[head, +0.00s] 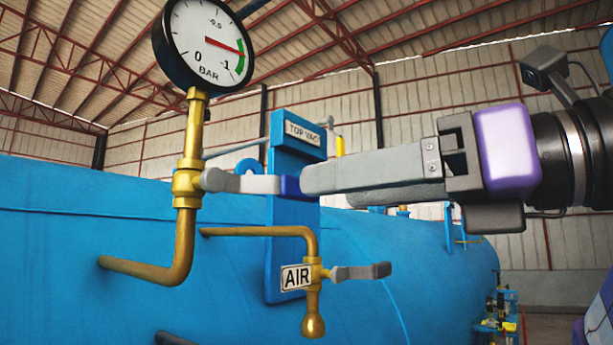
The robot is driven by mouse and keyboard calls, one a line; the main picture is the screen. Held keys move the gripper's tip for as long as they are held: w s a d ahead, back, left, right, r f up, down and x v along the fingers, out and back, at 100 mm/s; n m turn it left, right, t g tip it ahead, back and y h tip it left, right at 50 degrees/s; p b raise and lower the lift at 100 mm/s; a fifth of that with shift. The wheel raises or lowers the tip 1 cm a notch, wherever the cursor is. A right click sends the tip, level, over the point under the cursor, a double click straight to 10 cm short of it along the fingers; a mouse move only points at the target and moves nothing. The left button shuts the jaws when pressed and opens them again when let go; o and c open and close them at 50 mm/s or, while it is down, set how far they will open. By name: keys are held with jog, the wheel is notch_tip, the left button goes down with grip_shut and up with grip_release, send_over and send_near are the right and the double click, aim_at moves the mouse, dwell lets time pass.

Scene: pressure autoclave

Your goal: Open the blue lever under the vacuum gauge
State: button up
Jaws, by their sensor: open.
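The vacuum gauge (210,45) stands at the top left on a brass pipe, its red needle near the green band by 1. Below it is a brass valve (187,182). Its lever (240,183) points right, roughly level, with a grey metal arm and a dark blue end (290,186). My gripper (310,182) reaches in from the right, its grey fingers level and their tips at the blue end. The fingers are open and overlap in this view, hiding any further part of the blue end. I cannot tell whether they touch it.
A lower brass AIR valve (312,275) has a grey lever (362,272) pointing right, just below my gripper. A blue post with a TOP VAC sign (303,134) stands behind the fingertips. The large blue autoclave (70,260) fills the background below.

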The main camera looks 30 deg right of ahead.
jog(key=shift+t+h, duration=0.3)
jog(key=shift+h, duration=0.1)
jog(key=shift+d+r+p+x, duration=0.1)
jog(key=shift+r+p+x, duration=0.2)
jog(key=shift+x, duration=0.9)
jog(key=shift+d+r+p+x, duration=0.15)
jog(key=shift+p+x, duration=0.3)
jog(key=shift+x, duration=0.75)
jog(key=shift+d+r+p+x, duration=0.1)
jog(key=shift+r+p+x, duration=0.2)
jog(key=shift+x, duration=0.9)
jog(key=shift+w, duration=0.1)
grip_shut()
